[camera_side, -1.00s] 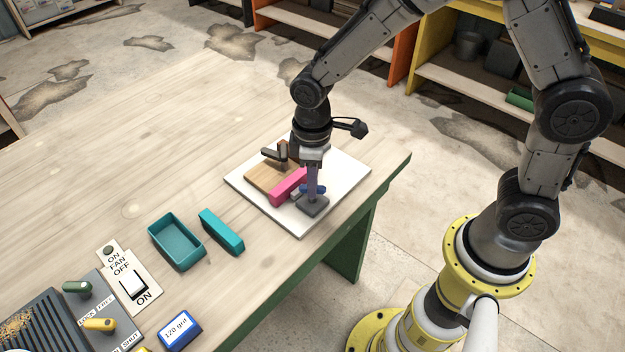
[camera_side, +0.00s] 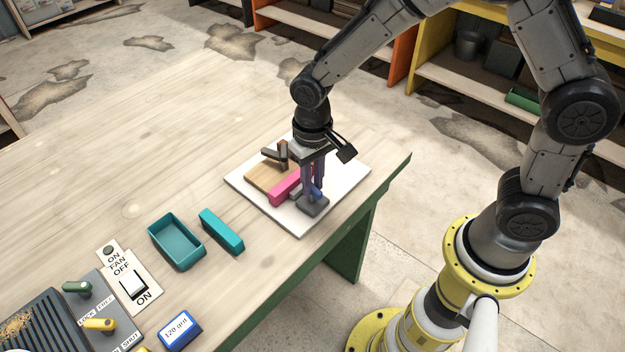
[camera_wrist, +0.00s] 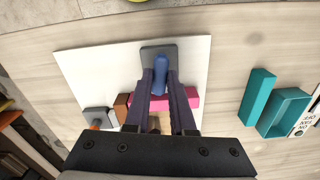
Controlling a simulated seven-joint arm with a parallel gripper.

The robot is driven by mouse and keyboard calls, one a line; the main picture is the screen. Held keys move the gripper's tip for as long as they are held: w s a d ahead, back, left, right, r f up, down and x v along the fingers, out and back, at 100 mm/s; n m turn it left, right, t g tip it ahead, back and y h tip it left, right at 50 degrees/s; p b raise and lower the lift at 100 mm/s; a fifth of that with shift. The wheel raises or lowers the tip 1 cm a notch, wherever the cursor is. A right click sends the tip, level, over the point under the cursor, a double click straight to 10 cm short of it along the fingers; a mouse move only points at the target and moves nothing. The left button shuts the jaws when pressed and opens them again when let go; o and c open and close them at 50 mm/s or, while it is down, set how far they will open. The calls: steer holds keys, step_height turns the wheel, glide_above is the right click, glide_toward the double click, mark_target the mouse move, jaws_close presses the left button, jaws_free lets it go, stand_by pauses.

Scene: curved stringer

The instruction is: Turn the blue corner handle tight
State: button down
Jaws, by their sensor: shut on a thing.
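The blue corner handle (camera_wrist: 161,72) lies between my fingers in the wrist view. In the side view the blue handle (camera_side: 316,193) is partly hidden by my fingers. It sits over a grey block (camera_side: 313,206) near the front corner of a white board (camera_side: 258,200). My gripper (camera_side: 314,190) points down and is shut on the handle; it also shows in the wrist view (camera_wrist: 160,82). A pink bar (camera_side: 284,188) lies beside the handle, against a wooden piece (camera_side: 262,179).
A dark clamp (camera_side: 280,152) stands at the board's back. A teal box (camera_side: 174,243) and teal lid (camera_side: 221,231) lie to the left. A switch plate (camera_side: 131,279) and a blue box marked 120 grit (camera_side: 180,329) are nearer. The table's edge is close on the right.

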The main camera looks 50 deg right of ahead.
mark_target(313, 186)
steer(key=shift+r+m, duration=0.1)
steer(key=shift+m, duration=0.4)
steer(key=c, duration=0.8)
jaws_free()
steer(key=shift+o, duration=0.2)
step_height(313, 186, up, 14)
